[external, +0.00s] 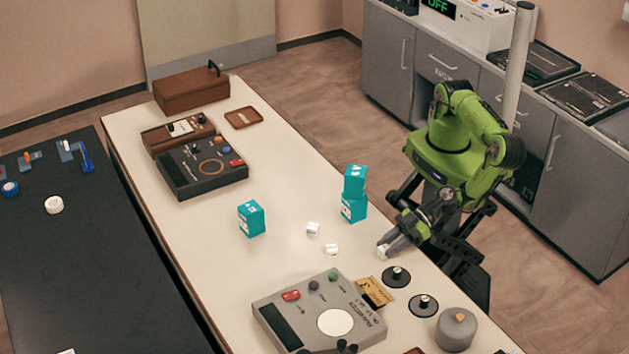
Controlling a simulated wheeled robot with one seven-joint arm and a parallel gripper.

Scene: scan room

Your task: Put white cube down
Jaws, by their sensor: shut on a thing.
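My gripper (391,246) is at the right edge of the pale table (290,180), reaching in from the right with its fingers pointing down and left. It is shut on a small white cube (382,252) at its fingertips. The fingers partly hide the cube. I cannot tell whether the cube touches the table top or is just above it. A second white cube (313,229) and a third white cube (331,250) stand on the table to the left of my gripper, apart from each other.
Two stacked teal boxes (354,195) stand behind and left of my gripper; another teal box (251,218) stands farther left. A grey scale-like device (300,310), black knobbed discs (396,276) and a grey cylinder (456,330) are in front. Bare table surrounds the loose cubes.

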